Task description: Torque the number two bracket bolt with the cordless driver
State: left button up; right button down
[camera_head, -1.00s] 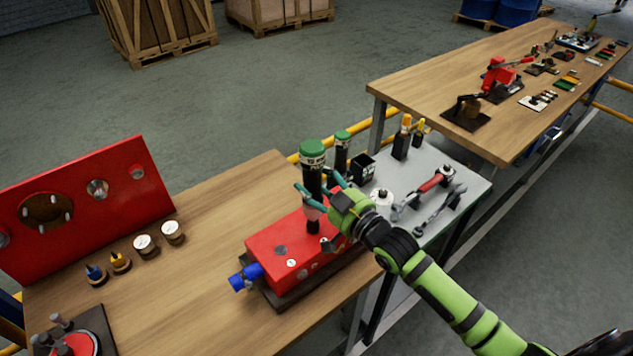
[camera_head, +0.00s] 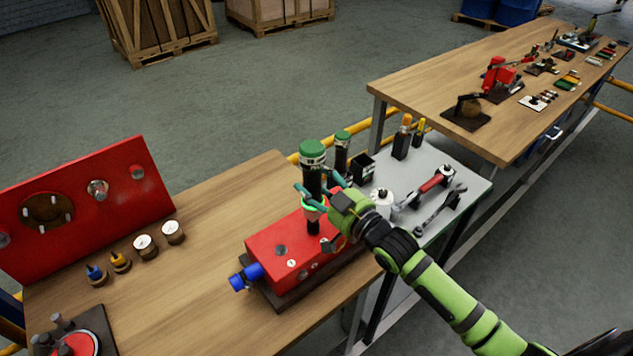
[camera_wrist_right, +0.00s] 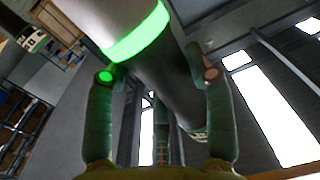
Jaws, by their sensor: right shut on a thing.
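The cordless driver (camera_head: 312,182) is a dark upright cylinder with a green top. Its lower end is at the top of a red block (camera_head: 265,246) on a dark base. My right gripper (camera_head: 320,197) is shut around the driver's body. In the right wrist view its green fingers (camera_wrist_right: 158,78) lie either side of the driver (camera_wrist_right: 177,85), below a glowing green ring (camera_wrist_right: 140,35). The spot under the driver's tip is hard to make out, and I cannot tell which bolt is there. My left gripper is not in view.
A red upright panel (camera_head: 85,205) stands at the left with several small round parts before it. A grey side table (camera_head: 465,182) holds wrenches (camera_head: 435,190), a second green-topped cylinder (camera_head: 342,150) and a black box (camera_head: 362,167).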

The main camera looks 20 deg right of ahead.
aim_at(317, 164)
jog(key=shift+w+r+p, duration=0.15)
jog(key=shift+r+p, duration=0.4)
jog(key=shift+r, duration=0.05)
jog(key=shift+d+r+p, duration=0.1)
jog(key=shift+r+p, duration=0.45)
jog(key=shift+r, duration=1.55)
